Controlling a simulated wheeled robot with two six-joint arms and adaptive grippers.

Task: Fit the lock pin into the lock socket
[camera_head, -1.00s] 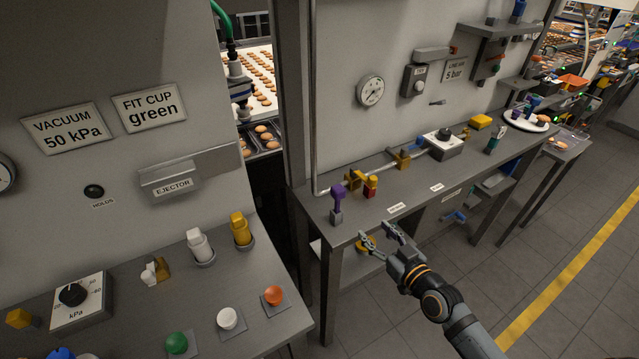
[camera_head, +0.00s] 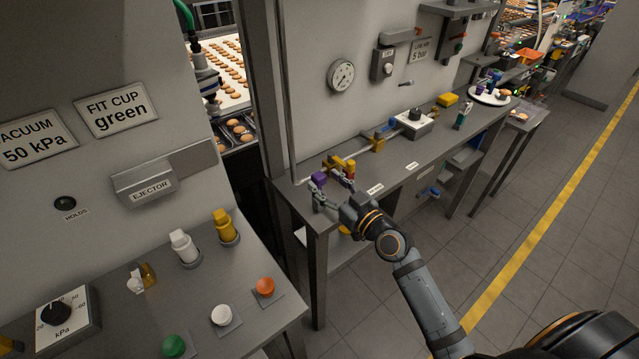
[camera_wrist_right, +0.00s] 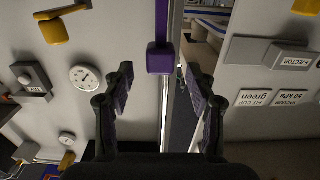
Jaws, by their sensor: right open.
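A purple upright piece with a block-shaped head (camera_head: 317,180) stands at the near left end of the back bench; its foot is partly hidden by my gripper. It also shows in the right wrist view (camera_wrist_right: 160,58), ahead of and between the fingers, apart from both. My right gripper (camera_head: 329,190) is open and empty beside it, just above the bench. I cannot tell which piece is the lock pin or the lock socket. My left gripper is out of view.
The wall pipe and a second yellow fitting (camera_head: 377,143) run along the bench's back. A grey box with a knob (camera_head: 414,124) and a white plate (camera_head: 490,97) stand farther right. A grey post (camera_head: 262,100) rises left. The bench front between labels and box is clear.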

